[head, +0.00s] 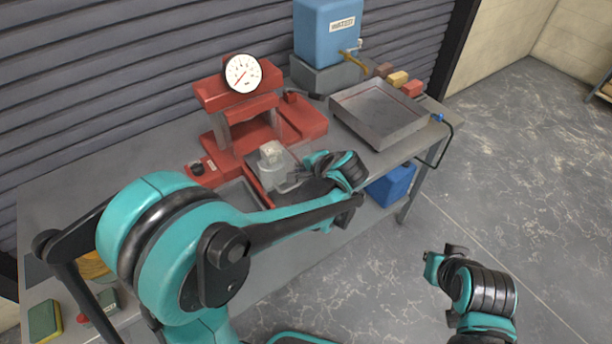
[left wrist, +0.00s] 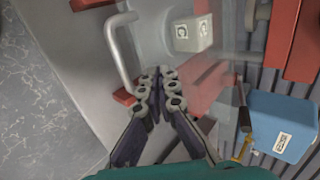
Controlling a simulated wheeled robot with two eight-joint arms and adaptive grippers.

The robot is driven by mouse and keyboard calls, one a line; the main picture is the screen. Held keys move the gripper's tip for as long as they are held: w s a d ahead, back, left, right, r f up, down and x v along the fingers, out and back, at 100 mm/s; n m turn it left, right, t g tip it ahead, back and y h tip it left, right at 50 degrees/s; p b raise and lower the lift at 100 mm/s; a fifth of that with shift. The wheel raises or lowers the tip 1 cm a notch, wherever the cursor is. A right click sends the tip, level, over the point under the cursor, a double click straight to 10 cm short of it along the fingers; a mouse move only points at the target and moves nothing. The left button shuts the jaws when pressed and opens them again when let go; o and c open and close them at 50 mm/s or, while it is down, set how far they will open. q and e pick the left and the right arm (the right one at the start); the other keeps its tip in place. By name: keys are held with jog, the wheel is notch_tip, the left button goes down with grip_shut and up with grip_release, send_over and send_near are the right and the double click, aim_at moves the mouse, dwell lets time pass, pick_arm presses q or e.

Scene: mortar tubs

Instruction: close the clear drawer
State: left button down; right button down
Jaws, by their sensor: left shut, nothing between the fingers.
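The clear drawer (head: 283,184) juts out from the front of the red press (head: 240,125) on the bench. A pale block (head: 271,153) with dark lettering shows in it. In the left wrist view the drawer (left wrist: 150,38) has a grey bar handle (left wrist: 122,65) on its left side, and the block (left wrist: 193,34) shows beyond. My left gripper (head: 296,172) is shut and empty, close beside the drawer on its right in the head view. In the left wrist view its fingertips (left wrist: 157,76) are right of the handle; contact cannot be told. My right gripper (head: 443,254) hangs over the floor, away from the bench.
A grey metal tray (head: 395,132) lies on the bench right of the press. A blue water tank (head: 325,32) stands behind, with small colored blocks (head: 398,79) beside it. A blue container (head: 391,184) is below the bench. The floor at right is clear.

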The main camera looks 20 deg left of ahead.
pick_arm(q)
jog(key=shift+w+a, duration=0.1)
dwell(0.3)
jog(key=w+a, duration=0.3)
jog(key=a, duration=0.1)
jog(key=w+a, duration=0.8)
jog(key=shift+a, duration=0.4)
